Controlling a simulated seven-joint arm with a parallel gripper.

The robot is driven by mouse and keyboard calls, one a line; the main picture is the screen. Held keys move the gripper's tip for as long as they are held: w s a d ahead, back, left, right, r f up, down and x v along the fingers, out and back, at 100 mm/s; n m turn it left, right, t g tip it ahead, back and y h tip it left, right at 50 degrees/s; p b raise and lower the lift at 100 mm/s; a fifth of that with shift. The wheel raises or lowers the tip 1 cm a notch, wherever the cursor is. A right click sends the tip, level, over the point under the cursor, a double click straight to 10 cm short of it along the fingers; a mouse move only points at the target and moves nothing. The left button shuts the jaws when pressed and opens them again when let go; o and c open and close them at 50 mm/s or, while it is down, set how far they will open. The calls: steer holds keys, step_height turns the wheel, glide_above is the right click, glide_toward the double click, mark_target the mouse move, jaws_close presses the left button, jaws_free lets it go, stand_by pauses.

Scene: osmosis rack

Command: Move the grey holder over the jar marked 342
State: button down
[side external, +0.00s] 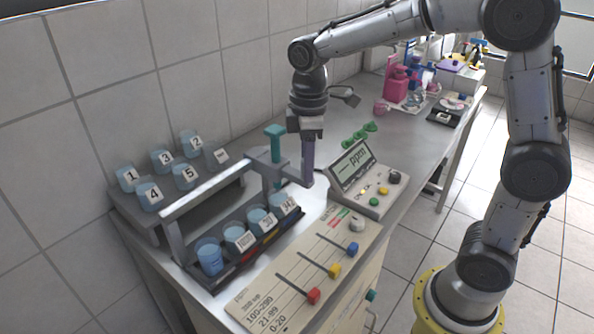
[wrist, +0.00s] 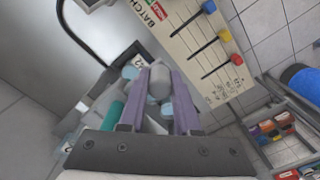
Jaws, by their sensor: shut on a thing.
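My gripper (side external: 308,178), with purple fingers, points down at the right end of the rack and is shut on the grey holder (side external: 268,161). In the wrist view a rounded grey part of the holder (wrist: 160,82) sits between the fingers. The holder is at the right end of the grey rail and carries a teal probe (side external: 275,143), upright. The jar marked 342 (side external: 285,205) is at the right end of the front row, close below the holder and probe. The probe's lower end is partly hidden, so I cannot tell whether it is inside the jar.
Several other labelled blue jars (side external: 237,237) stand in the front row. Jars numbered 1 to 5 (side external: 151,196) stand on a tray behind. A slider panel (side external: 300,275) lies in front and a ppm meter (side external: 353,166) stands to the right.

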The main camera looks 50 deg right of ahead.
steer(key=shift+d+r, duration=0.1)
steer(key=shift+d, duration=0.15)
steer(key=c, duration=0.9)
jaws_free()
steer(key=o, duration=0.3)
step_height(320, 180, up, 14)
